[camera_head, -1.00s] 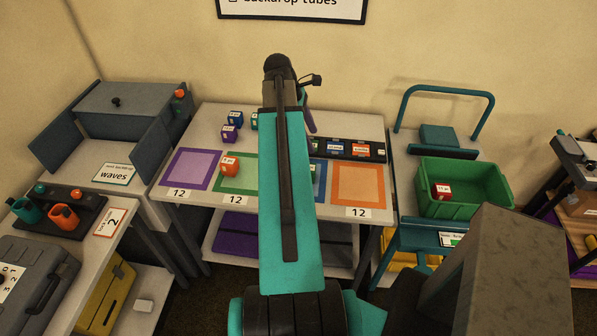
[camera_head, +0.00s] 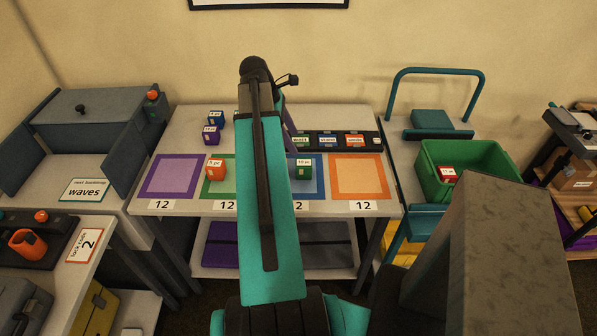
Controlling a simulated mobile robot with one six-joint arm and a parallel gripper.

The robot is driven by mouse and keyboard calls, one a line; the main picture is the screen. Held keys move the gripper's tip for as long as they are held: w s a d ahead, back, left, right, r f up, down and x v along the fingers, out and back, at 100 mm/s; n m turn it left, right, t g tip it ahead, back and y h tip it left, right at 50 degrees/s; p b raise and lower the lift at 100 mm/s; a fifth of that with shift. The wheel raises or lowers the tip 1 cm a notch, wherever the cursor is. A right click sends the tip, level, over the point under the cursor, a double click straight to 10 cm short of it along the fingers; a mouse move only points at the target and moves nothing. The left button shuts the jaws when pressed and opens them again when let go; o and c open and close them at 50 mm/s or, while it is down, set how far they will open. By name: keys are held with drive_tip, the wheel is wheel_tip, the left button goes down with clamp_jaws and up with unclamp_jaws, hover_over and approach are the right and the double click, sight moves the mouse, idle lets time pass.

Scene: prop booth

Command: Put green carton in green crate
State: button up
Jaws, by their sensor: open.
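A dark green carton (camera_head: 304,172) with a white label stands on the blue-bordered square (camera_head: 320,188) of the table, just right of my arm. The green crate (camera_head: 478,190) is on the trolley at the right, with a red carton (camera_head: 447,175) inside it. My teal arm rises through the middle of the view and covers part of the table. My gripper's fingertips are hidden behind the arm, so I cannot see where they are relative to the green carton.
The purple (camera_head: 174,177) and orange (camera_head: 360,177) squares look empty. A black rack (camera_head: 340,141) lies along the back. A grey post blocks the lower right.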

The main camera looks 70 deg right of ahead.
sight(303, 162)
drive_tip(key=shift+w+f, duration=0.1)
idle(0.3)
drive_tip(key=shift+p+x, duration=0.9)
drive_tip(key=shift+x, duration=3.25)
drive_tip(key=shift+f, duration=0.1)
drive_tip(key=shift+p+x, duration=0.85)
drive_tip(key=shift+x, duration=1.7)
drive_tip(key=shift+w+a, duration=0.1)
drive_tip(key=shift+a, duration=0.15)
drive_tip(key=shift+c, duration=0.3)
drive_tip(key=c, duration=1.2)
